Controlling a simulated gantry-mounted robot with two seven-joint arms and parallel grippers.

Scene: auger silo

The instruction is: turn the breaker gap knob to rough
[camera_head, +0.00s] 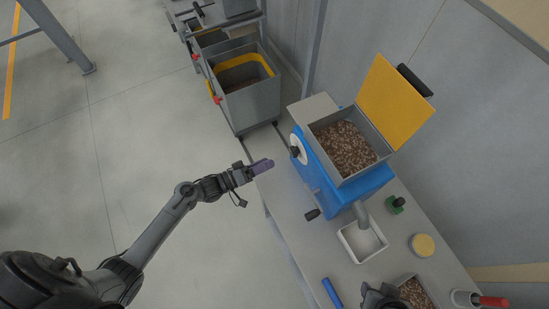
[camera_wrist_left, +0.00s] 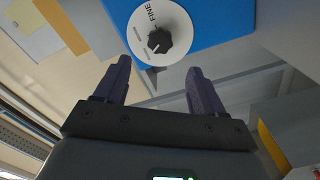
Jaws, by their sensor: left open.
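The breaker gap knob (camera_head: 295,151) is a black knob on a round white dial on the left face of the blue mill (camera_head: 327,172). In the left wrist view the knob (camera_wrist_left: 159,41) sits at the middle of the white dial (camera_wrist_left: 173,20), with FINE printed beside it; I cannot read its pointer surely. My left gripper (camera_head: 262,165) is open and empty, just left of the dial and apart from it. In the left wrist view its two fingers (camera_wrist_left: 159,67) stand either side of the knob's line. My right gripper (camera_head: 383,297) shows only partly at the bottom edge.
The mill's hopper (camera_head: 345,147) holds brown grain under a raised yellow lid (camera_head: 394,101). A white tray (camera_head: 346,243), a green block (camera_head: 394,208), a yellow disc (camera_head: 422,245) and a blue cylinder (camera_head: 331,292) are on the bench. A grey bin (camera_head: 253,105) stands beyond.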

